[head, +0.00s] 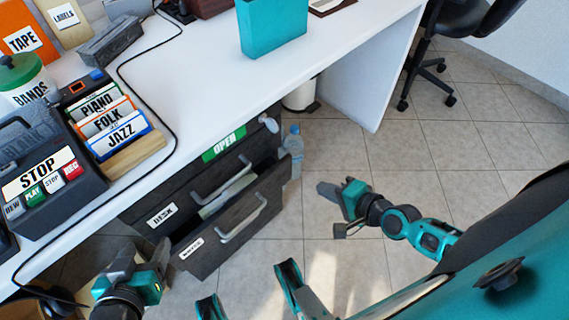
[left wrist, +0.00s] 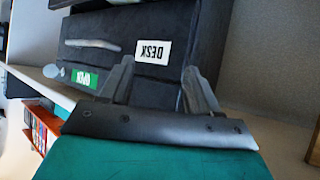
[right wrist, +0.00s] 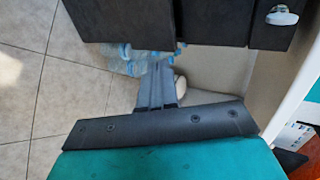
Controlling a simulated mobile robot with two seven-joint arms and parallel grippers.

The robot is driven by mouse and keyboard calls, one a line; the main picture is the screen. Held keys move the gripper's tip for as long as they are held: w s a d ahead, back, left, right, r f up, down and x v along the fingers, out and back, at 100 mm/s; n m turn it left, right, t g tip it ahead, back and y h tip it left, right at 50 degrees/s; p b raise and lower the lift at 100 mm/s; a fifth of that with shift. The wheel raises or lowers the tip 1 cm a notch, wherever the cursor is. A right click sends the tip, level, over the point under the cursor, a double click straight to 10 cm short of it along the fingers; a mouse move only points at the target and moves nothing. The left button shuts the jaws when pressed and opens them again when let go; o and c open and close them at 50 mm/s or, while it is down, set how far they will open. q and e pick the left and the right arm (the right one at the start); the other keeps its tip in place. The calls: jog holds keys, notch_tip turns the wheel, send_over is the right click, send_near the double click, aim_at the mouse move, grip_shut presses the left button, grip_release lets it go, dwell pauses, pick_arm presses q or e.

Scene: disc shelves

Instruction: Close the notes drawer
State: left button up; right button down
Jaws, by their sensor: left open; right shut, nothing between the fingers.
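The notes drawer (head: 222,240) is the lower dark drawer under the white desk. It stands pulled out, and I see into its open top, where pale papers lie. Its front has a grey bar handle (head: 243,219) and a small white label. Above it is the desk drawer (head: 190,192), which looks shut; its label shows upside down in the left wrist view (left wrist: 153,51). My left gripper (head: 146,252) is open and empty, just left of the notes drawer's front. My right gripper (head: 328,189) is shut and empty, right of the drawer and apart from it.
Clear bottles (head: 293,145) stand on the floor beside the drawer unit. The white desk (head: 200,70) overhangs the unit. The tiled floor in front of the drawer is mostly clear. An office chair (head: 440,60) stands at the back right.

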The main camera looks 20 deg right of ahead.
jog(key=b, duration=0.3)
send_near(280, 167)
notch_tip(280, 167, down, 3)
jog(key=w, duration=0.1)
jog(key=w+a, duration=0.1)
jog(key=w, duration=0.2)
jog(key=shift+w+a+f+b, duration=0.15)
jog(key=shift+w+a+b, duration=0.15)
jog(key=shift+w+b, duration=0.1)
pick_arm(q)
jog(key=shift+d+f, duration=0.3)
jog(key=shift+f, duration=0.2)
jog(key=shift+d+f, duration=0.25)
jog(key=shift+f, duration=0.2)
pick_arm(e)
jog(key=shift+w, duration=0.2)
pick_arm(q)
jog(key=shift+w, duration=0.1)
pick_arm(e)
jog(key=shift+a, duration=0.1)
